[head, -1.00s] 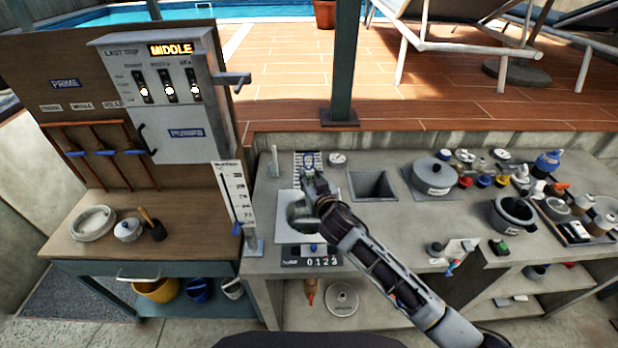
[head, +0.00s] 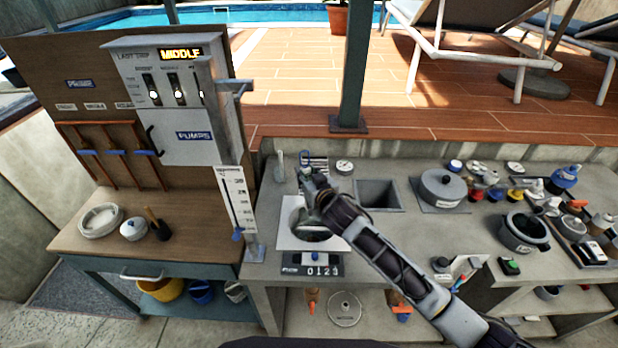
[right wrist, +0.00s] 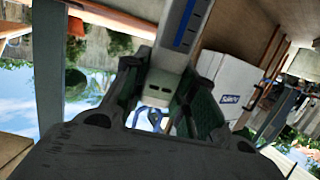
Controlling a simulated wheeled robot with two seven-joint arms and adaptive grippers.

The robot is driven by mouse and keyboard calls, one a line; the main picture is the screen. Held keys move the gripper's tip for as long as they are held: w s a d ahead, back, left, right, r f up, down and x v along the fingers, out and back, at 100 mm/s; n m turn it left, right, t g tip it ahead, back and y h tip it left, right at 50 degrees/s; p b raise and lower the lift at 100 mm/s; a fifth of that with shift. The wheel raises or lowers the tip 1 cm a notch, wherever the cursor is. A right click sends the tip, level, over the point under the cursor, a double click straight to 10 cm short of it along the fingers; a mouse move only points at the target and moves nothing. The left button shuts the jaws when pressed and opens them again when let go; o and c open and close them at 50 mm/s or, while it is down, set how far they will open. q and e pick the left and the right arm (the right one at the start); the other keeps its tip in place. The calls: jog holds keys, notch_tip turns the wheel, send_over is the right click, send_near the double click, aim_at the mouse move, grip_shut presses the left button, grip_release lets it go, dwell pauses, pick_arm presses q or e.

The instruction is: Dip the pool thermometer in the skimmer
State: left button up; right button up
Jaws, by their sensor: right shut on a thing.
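My right gripper (head: 306,170) is at the back of the grey counter, by a dark striped rack. It is shut on a pale grey-white body with a blue strip and dark marks, which looks like the pool thermometer (right wrist: 184,30). In the right wrist view the thermometer stands out between the fingers (right wrist: 165,105). In the head view the gripper mostly hides it. A white square plate with a round opening, which looks like the skimmer (head: 287,241), lies nearer than the gripper; my right forearm partly covers it. My left gripper is not in view.
A counter display (head: 312,265) sits in front of the plate. A tall scale board (head: 236,200) stands to its left. A square basin (head: 378,195) and a lidded grey pot (head: 441,188) are to the right. The pump panel (head: 170,100) rises at the left.

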aim_at(311, 213)
jog(key=shift+a+r, duration=0.1)
jog(key=shift+f, duration=0.2)
dwell(0.5)
jog(key=shift+s+d+f+b, duration=0.1)
jog(key=shift+s+f+b, duration=0.05)
jog(key=shift+f+b, duration=0.5)
jog(key=shift+s+d+f+b, duration=0.1)
jog(key=shift+s+f+b, duration=0.1)
jog(key=shift+f+b, duration=0.45)
jog(key=shift+s+d+f+b, duration=0.1)
jog(key=shift+s+f+b, duration=0.05)
jog(key=shift+f+b, duration=0.5)
jog(key=shift+s+d+f+b, duration=0.1)
jog(key=shift+s+f+b, duration=0.15)
jog(key=shift+f+b, duration=0.55)
jog(key=shift+s+d+f+b, duration=0.1)
jog(key=shift+s+f+b, duration=0.15)
jog(key=shift+f, duration=1)
jog(key=shift+s+d+f+b, duration=0.1)
jog(key=shift+s+f+b, duration=0.1)
jog(key=shift+f+b, duration=0.65)
jog(key=shift+s+f, duration=0.15)
jog(key=shift+f, duration=0.55)
jog(key=shift+s+d+f+b, duration=0.15)
jog(key=shift+f+b, duration=0.3)
jog(key=shift+f, duration=0.25)
jog(key=shift+s+f+b, duration=0.15)
jog(key=shift+f+b, duration=0.2)
jog(key=shift+f, duration=0.3)
